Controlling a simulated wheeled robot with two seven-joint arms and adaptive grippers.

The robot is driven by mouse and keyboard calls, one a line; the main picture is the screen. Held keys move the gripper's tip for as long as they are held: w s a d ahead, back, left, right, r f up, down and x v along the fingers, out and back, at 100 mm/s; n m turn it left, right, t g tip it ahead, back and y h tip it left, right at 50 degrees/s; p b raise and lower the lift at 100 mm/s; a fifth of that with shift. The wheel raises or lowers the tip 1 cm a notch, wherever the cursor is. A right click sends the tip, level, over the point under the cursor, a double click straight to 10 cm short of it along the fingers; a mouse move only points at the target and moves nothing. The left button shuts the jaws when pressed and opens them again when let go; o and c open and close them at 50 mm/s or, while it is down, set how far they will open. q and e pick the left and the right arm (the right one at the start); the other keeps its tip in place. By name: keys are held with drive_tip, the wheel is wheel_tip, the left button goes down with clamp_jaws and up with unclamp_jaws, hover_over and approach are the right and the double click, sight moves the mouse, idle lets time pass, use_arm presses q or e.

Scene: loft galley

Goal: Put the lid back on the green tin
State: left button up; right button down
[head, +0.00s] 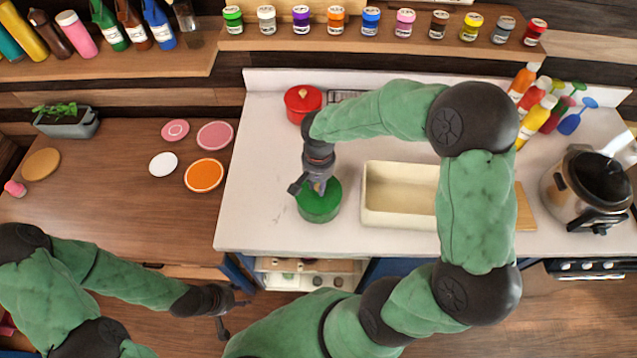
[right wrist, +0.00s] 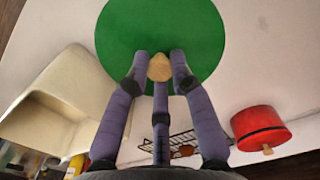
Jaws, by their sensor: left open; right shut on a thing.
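The green tin (head: 318,215) stands on the white counter, left of the sink. Its round green lid (right wrist: 160,25) has a tan knob (right wrist: 160,67) in the middle. My right gripper (head: 318,187) comes down from above over the tin and is shut on the knob; its fingers close around it in the right wrist view (right wrist: 160,80). The lid is at the tin's top, but I cannot tell whether it is fully seated. My left gripper (head: 234,312) is open and empty, low in front of the counter, away from the tin.
A cream sink (head: 385,212) lies right of the tin. A red pot (head: 302,103) stands behind it, beside a dark wire rack (right wrist: 182,142). A cooker (head: 585,190) and bottles (head: 535,100) are at the right. The counter left of the tin is clear.

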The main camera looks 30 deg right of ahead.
idle(0.3)
drive_tip(key=c, duration=1)
unclamp_jaws()
drive_tip(key=o, duration=0.5)
drive_tip(key=shift+r, duration=0.1)
drive_tip(key=shift+r+p, duration=2.3)
drive_tip(key=shift+r, duration=1.1)
drive_tip(key=shift+c, duration=0.4)
